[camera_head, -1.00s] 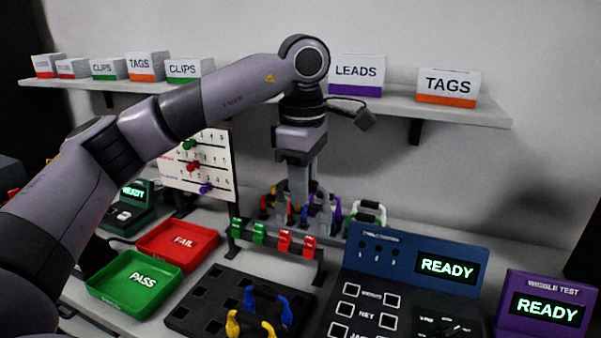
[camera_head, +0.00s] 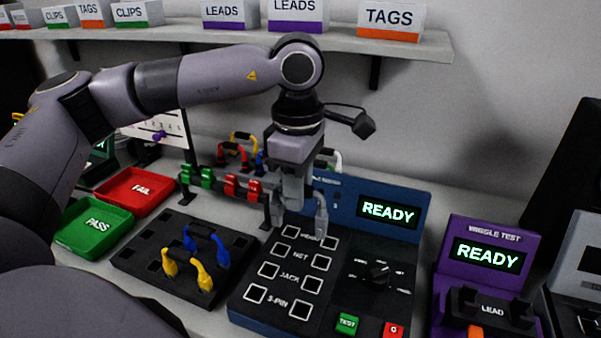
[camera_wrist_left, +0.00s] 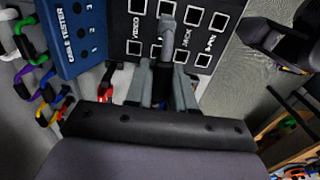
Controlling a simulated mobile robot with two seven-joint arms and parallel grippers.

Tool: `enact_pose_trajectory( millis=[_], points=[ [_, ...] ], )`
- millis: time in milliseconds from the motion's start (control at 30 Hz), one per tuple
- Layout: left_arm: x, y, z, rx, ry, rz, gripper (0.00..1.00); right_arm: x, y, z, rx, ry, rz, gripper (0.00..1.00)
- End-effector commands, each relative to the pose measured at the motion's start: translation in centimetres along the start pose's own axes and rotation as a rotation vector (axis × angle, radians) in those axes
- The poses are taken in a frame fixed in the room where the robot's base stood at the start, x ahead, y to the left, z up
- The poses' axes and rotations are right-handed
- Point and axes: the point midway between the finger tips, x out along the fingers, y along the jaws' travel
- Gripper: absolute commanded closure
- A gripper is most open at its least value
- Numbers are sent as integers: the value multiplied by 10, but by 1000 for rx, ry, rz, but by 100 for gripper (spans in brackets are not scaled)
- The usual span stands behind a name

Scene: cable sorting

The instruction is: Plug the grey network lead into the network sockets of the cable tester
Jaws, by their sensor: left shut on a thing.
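My left gripper (camera_head: 298,190) is shut on the grey network lead (camera_head: 321,218), its fingers pointing down. The lead's two grey plug ends hang below the fingers, above the top rows of the cable tester (camera_head: 338,298). The NET sockets (camera_head: 283,249) are the second row down, bare in the head view. In the left wrist view, the grey lead (camera_wrist_left: 168,30) covers part of the socket panel between the VIDEO and JACK labels. Whether a plug touches the panel is not clear. The tester's screen reads READY. My right gripper is not in view.
A purple wiggle tester (camera_head: 490,235) stands to the right. A black holder block (camera_head: 235,243) with blue and yellow leads lies left of the tester. Green PASS (camera_head: 92,242) and red FAIL (camera_head: 152,182) trays are farther left.

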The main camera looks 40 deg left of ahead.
Motion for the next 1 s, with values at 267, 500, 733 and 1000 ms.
enact_pose_trajectory(
  millis=[267, 500, 733, 1000],
  points=[
    [7, -4, 0, -1, -2, -4, 100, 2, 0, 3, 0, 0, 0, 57],
    [22, -4, 0, -1, -2, -3, 100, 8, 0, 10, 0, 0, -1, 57],
    [44, -4, 0, -2, -2, -2, 100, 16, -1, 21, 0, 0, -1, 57],
    [60, -4, 0, 0, -2, -4, 100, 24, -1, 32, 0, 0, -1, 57]
  ],
)
